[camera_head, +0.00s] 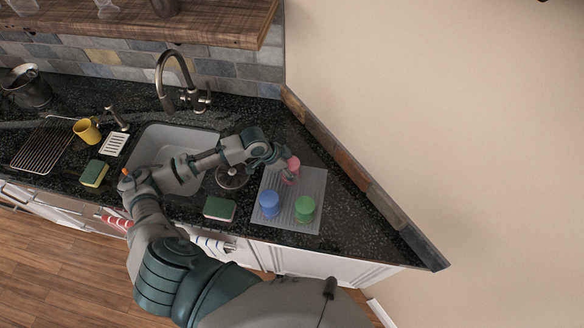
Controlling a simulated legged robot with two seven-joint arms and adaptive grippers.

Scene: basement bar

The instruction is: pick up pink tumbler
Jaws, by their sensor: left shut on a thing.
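The pink tumbler (293,164) is at the back of a grey ribbed mat (317,187) on the dark counter, right of the sink. My left gripper (286,172) is shut on the pink tumbler, with its fingers at the tumbler's side. The fingers hide part of it, and I cannot tell whether its base touches the mat. My right gripper is not in the view.
A blue tumbler (269,204) and a green tumbler (305,208) stand at the mat's front. A sponge (219,209) lies left of the mat. The sink (172,139), faucet (178,75) and yellow mug (87,131) are farther left. The wall borders the counter's right.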

